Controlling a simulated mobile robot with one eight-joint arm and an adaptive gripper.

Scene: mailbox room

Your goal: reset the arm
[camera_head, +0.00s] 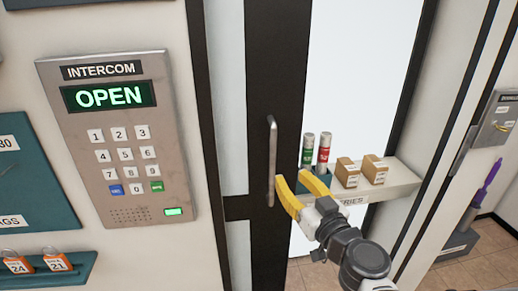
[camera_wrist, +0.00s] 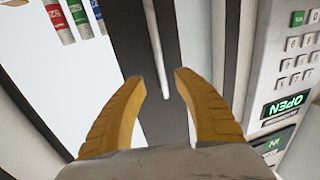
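My gripper (camera_head: 297,184) has yellow fingers and is in front of the dark door frame, beside the lower end of the vertical metal door handle (camera_head: 272,160). In the wrist view my gripper (camera_wrist: 160,82) has its two fingers spread apart with nothing between the tips. The handle (camera_wrist: 156,45) runs down toward the gap between the fingertips there. In the head view my arm (camera_head: 362,262) reaches in from the lower right.
An intercom (camera_head: 120,140) reading OPEN hangs left of the door. Orange tags (camera_head: 57,262) hang at lower left. A grey wall box (camera_head: 496,120) is far right.

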